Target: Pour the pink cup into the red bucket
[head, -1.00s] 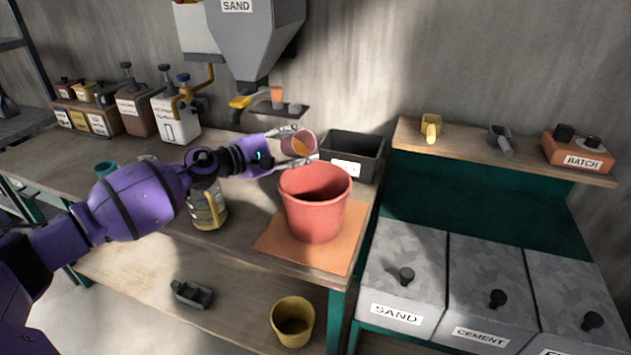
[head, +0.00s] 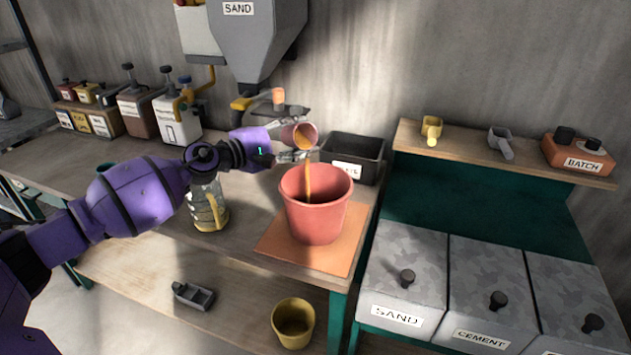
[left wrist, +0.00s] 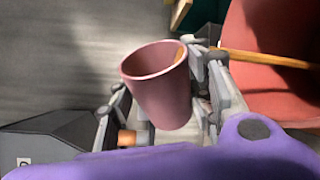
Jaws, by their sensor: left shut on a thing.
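The pink cup (head: 303,136) is tilted over the red bucket, its mouth toward the bucket. An orange-brown stream (head: 308,178) runs from its rim down into the bucket. My left gripper (head: 297,143) is shut on the cup, one finger above and one below it. The cup (left wrist: 160,90) also shows between the fingers in the left wrist view, with the orange stream (left wrist: 262,58) beside it. The red bucket (head: 315,215) stands upright on an orange mat (head: 268,240). Its inside is mostly hidden. My right gripper is not in view.
A dark bin (head: 368,152) stands just behind the bucket. The sand hopper (head: 255,45) hangs above and behind the cup. A clear jug (head: 207,208) stands under my left arm.

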